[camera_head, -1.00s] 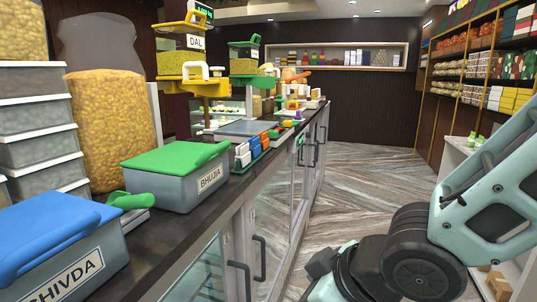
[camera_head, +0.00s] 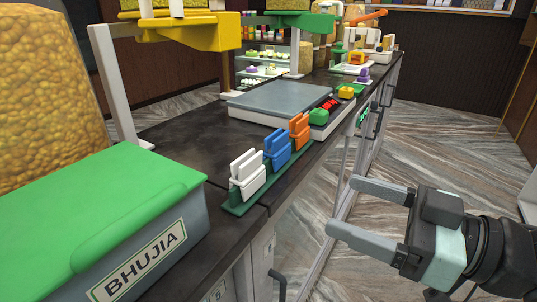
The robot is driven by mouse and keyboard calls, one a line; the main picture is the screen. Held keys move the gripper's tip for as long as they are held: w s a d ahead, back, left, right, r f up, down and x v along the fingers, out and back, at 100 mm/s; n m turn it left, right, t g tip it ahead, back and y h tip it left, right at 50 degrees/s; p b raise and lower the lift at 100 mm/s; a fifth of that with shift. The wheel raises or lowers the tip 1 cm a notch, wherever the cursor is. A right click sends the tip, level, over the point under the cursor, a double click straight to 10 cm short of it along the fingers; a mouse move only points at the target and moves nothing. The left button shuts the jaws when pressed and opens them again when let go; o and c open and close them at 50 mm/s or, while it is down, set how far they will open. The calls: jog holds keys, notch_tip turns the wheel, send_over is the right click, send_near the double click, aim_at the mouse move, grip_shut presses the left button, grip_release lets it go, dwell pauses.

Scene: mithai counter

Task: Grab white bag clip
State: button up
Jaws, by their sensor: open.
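The white bag clip (camera_head: 249,173) stands upright at the near end of a green rack (camera_head: 240,205) on the dark counter. A blue clip (camera_head: 277,150) and an orange clip (camera_head: 299,131) stand behind it in the same rack. My gripper (camera_head: 357,210) is open and empty. It shows at the lower right, over the floor side of the counter edge, with its fingers pointing left. It is apart from the rack and the clips.
A grey bin with a green lid (camera_head: 130,205), labelled BHUJIA, stands at the near left of the rack. A scale (camera_head: 285,100) lies behind the rack. A yellow dispenser (camera_head: 190,31) on a stand rises at the back left. The counter (camera_head: 185,140) has bare room between bin and scale.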

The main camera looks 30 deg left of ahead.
aim_at(252, 167)
jog(key=a+p, duration=0.2)
jog(key=a, duration=0.2)
jog(key=a+p, duration=0.2)
jog(key=a, duration=0.2)
jog(key=w+a+p, duration=0.1)
jog(key=a+p, duration=0.1)
jog(key=a, duration=0.2)
jog(key=a+p, duration=0.2)
jog(key=a, duration=0.1)
jog(key=a+p, duration=0.1)
jog(key=p, duration=0.1)
jog(key=shift+w+a+r, duration=0.2)
jog(key=shift+a+r, duration=0.1)
jog(key=shift+r, duration=0.05)
jog(key=shift+a+f, duration=0.15)
jog(key=shift+a, duration=0.15)
jog(key=shift+w, duration=0.1)
jog(key=c, duration=1.1)
